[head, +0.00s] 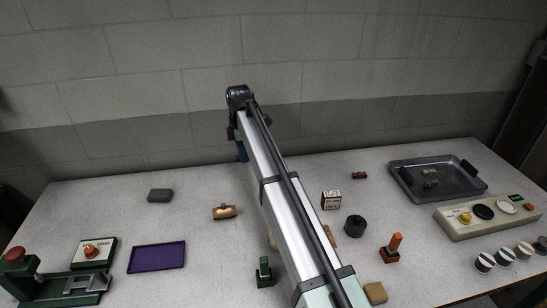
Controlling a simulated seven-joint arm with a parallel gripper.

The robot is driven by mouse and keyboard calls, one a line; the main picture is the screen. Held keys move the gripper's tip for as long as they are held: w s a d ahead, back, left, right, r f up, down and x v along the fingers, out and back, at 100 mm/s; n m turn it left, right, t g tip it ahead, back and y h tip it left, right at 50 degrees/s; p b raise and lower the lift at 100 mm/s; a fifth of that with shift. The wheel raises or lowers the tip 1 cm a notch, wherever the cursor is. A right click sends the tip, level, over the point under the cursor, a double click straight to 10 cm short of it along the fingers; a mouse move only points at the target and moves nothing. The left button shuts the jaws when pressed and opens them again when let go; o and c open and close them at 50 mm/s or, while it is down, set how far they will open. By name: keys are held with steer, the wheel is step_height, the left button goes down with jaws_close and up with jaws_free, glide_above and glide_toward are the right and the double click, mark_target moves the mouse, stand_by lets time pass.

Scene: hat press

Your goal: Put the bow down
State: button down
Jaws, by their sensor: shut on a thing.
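My gripper (241,142) is at the far end of the arm, held above the back of the table. It is small in the head view and partly hidden by the arm. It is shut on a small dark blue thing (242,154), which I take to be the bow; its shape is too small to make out. The bow appears raised, and I cannot tell how far it is above the table. A purple tray (147,268) lies flat and empty at the left front.
A green press (65,284), grey block (160,195) and brown block (224,212) stand left. Right are a small box (331,200), dark cylinder (354,227), orange-handled tool (391,246), metal tray (465,187) and control panel (465,231).

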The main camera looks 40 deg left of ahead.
steer(key=shift+r, duration=0.35)
steer(key=shift+w+d, duration=0.15)
steer(key=w+d+m, duration=0.2)
steer(key=w+d, duration=0.9)
steer(key=w, duration=0.2)
steer(key=m, duration=0.8)
glide_toward(445, 182)
steer(key=shift+s+f, duration=0.1)
steer(key=shift+f, duration=3.1)
